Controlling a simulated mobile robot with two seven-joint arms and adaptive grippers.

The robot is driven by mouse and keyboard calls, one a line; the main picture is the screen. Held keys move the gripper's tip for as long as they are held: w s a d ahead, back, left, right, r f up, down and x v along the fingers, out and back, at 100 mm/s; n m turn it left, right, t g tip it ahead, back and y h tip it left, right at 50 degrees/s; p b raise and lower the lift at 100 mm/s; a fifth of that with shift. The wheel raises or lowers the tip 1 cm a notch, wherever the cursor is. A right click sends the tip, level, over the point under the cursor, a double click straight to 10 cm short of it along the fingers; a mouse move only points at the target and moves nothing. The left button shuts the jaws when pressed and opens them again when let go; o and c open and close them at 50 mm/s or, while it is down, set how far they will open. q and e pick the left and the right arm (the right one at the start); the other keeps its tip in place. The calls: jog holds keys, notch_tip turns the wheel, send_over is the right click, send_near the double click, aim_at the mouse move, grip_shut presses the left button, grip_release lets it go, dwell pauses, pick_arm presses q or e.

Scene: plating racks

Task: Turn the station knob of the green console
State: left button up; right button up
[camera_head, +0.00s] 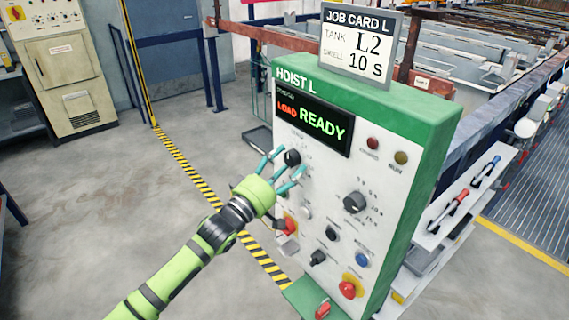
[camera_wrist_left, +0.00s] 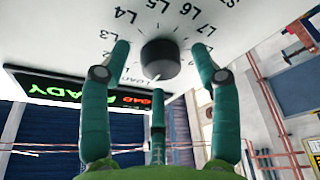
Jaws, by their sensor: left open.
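The green console (camera_head: 425,115) has a white front panel headed HOIST L. Its display (camera_head: 313,123) reads LOAD READY. The black station knob (camera_head: 292,157) is below the display; in the left wrist view the knob (camera_wrist_left: 160,58) is ringed by labels including L3 to L7 and LOAD. A small light mark shows on its LOAD side. My left gripper (camera_head: 284,170) is open at the knob, with its teal fingers spread around it. In the left wrist view the fingertips (camera_wrist_left: 160,65) show gaps to the knob at the sides; contact of the lower finger is unclear. My right gripper is out of view.
A job card (camera_head: 361,48) on top reads TANK L2, DWELL 10 S. A larger black knob (camera_head: 355,202), small buttons and a red emergency button (camera_head: 348,289) share the panel. A side shelf (camera_head: 463,200) holds two handled tools. The floor left of the console is clear.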

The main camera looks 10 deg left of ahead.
pick_arm(q)
jog(key=c, duration=1.1)
jog(key=shift+f, duration=0.1)
